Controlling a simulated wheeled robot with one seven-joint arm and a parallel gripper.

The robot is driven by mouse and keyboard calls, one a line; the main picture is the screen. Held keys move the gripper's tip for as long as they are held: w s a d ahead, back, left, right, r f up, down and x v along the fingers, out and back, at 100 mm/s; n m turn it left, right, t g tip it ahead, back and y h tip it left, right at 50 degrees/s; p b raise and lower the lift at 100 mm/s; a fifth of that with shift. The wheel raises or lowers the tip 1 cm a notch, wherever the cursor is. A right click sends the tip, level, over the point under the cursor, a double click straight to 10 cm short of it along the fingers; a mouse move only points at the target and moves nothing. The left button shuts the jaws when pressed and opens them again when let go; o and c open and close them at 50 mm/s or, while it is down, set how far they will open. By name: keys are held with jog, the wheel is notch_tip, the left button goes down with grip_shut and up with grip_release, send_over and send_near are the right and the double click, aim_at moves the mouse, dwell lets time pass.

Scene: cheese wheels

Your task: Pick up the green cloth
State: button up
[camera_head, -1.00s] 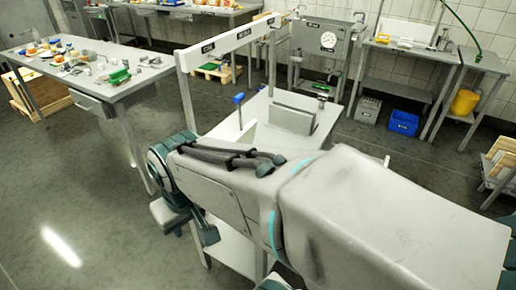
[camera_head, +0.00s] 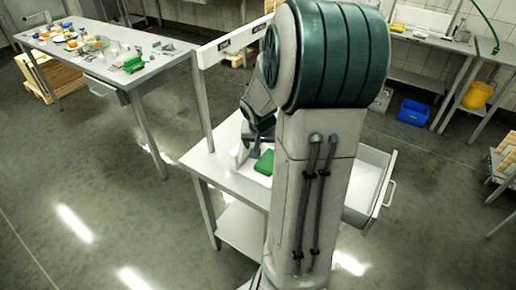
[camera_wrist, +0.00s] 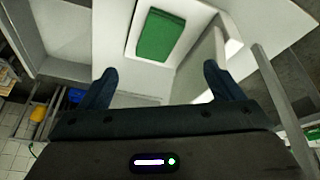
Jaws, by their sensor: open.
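In the wrist view the green cloth (camera_wrist: 160,35) is a dark green rectangle inside a shallow white tray or recess (camera_wrist: 131,40). My gripper (camera_wrist: 158,82) is open, its two dark fingers spread apart with nothing between them. The cloth shows beyond the fingertips, apart from them.
The white table (camera_head: 225,180) has an open drawer (camera_head: 376,170) at its right and an upright frame at its back. A long table (camera_head: 150,68) with several small items stands at the left. A blue bin (camera_head: 413,112) and yellow bucket (camera_head: 473,97) are at the right.

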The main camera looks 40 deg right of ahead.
jog(key=d, duration=0.2)
jog(key=b, duration=0.2)
send_over(264, 166)
jog(key=d, duration=0.2)
jog(key=shift+m, duration=0.4)
jog(key=f, duration=0.8)
jog(key=shift+s+f, duration=0.25)
jog(key=shift+s, duration=0.15)
jog(key=shift+a+b+x, duration=0.2)
jog(key=shift+b+x, duration=0.2)
jog(key=shift+x, duration=2.35)
jog(key=shift+w, duration=0.1)
jog(key=c, duration=0.8)
